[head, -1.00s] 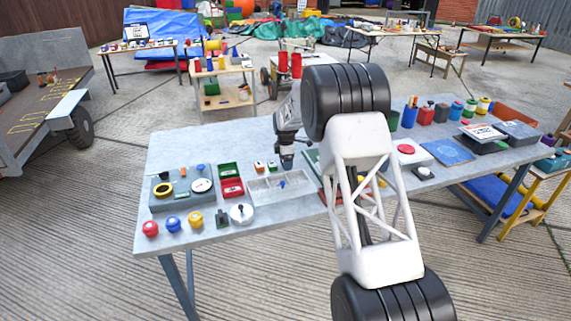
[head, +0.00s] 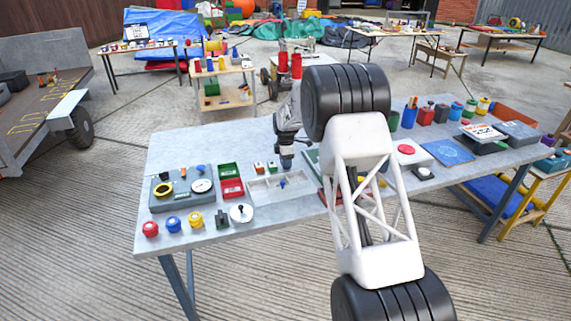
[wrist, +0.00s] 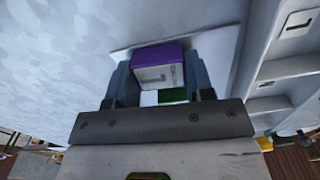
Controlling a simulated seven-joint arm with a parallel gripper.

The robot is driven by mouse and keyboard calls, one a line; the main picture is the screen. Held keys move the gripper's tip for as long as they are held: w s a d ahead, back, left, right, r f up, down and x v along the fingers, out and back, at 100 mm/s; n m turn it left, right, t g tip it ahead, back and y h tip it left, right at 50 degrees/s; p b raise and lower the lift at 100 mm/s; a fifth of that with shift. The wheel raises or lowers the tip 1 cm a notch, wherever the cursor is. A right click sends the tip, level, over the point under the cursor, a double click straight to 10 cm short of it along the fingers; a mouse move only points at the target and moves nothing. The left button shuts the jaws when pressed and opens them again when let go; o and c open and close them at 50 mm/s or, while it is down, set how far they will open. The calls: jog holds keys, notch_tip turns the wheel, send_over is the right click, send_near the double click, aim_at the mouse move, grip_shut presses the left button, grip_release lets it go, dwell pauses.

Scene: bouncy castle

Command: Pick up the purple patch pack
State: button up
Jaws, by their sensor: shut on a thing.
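The purple patch pack (wrist: 158,56) is a small box with a purple top and a pale printed face, seen in the wrist view. My gripper (wrist: 157,80) has one finger on each side of it and is shut on it. A green piece (wrist: 173,95) and a white piece show just below the pack, between the fingers; I cannot tell whether they belong to it. In the head view my gripper (head: 287,163) points down at the middle of the grey table (head: 225,150), and the pack cannot be made out there.
Small orange-and-white packs (head: 258,167) stand just left of my gripper. A pale compartment tray (head: 279,187) lies in front, with green and red boxes (head: 231,178) to its left. The table's back left is clear.

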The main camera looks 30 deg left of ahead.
notch_tip(320, 180, up, 10)
dwell(0.9)
jog(key=shift+r, duration=0.2)
dwell(0.4)
jog(key=shift+r, duration=1.8)
jog(key=shift+d+f, duration=0.1)
jog(key=shift+s+d+f+m, duration=1.3)
jog(key=shift+d+m, duration=0.25)
jog(key=shift+m, duration=1.25)
jog(key=shift+s+d+f+m, duration=1.25)
jog(key=shift+d+m, duration=0.3)
jog(key=shift+m, duration=1.25)
jog(key=shift+s+d+f+m, duration=1.15)
jog(key=shift+s+d+m, duration=0.3)
jog(key=shift+m, duration=1.35)
